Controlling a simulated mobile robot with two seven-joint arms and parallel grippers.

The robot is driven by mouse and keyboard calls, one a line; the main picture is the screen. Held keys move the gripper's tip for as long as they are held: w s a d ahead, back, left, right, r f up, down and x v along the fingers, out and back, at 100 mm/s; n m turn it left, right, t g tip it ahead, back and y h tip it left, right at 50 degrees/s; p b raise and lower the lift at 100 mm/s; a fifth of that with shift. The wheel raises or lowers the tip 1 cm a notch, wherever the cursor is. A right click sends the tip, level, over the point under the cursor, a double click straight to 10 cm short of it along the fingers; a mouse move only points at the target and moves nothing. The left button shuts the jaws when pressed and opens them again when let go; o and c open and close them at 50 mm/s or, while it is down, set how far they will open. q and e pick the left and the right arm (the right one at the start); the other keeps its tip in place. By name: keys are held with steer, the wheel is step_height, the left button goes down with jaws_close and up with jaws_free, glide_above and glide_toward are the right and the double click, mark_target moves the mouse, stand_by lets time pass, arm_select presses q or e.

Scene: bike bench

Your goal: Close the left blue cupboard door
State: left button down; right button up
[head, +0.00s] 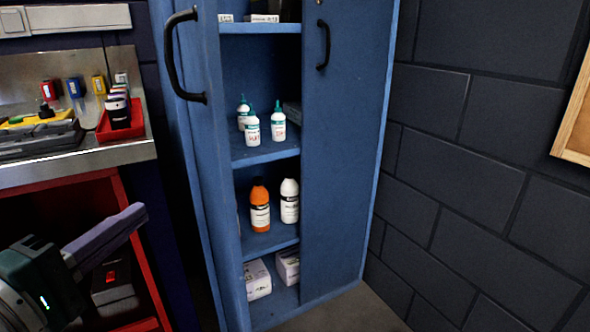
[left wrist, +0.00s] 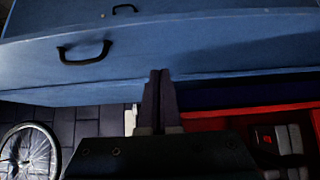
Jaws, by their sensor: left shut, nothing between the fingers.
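The tall blue cupboard (head: 345,190) stands in the middle of the head view. Its left door (head: 215,200) stands open, swung out, with a black bar handle (head: 186,60). The right door, with its own black handle (head: 323,45), covers the right side. My left gripper (head: 140,212) is shut and empty at the lower left of the head view, left of the left door. In the left wrist view the shut fingers (left wrist: 160,74) point at a blue panel (left wrist: 200,55) with a black handle (left wrist: 84,53); I cannot tell whether they touch it. My right gripper is not in view.
Bottles (head: 260,205) and boxes (head: 257,278) stand on the cupboard shelves. A metal bench (head: 70,165) with a red tray (head: 124,130) is at the left, above a red cabinet (head: 130,200). A bicycle wheel (left wrist: 30,150) shows at lower left of the wrist view.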

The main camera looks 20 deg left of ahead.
arm_select(q)
steer(key=b, duration=0.1)
glide_toward(216, 171)
steer(key=w+a, duration=0.2)
steer(key=a, duration=0.1)
steer(key=w+d, duration=0.2)
steer(key=w, duration=0.1)
steer(key=shift+w, duration=0.1)
steer(key=shift+w+d, duration=0.2)
steer(key=shift+w, duration=0.15)
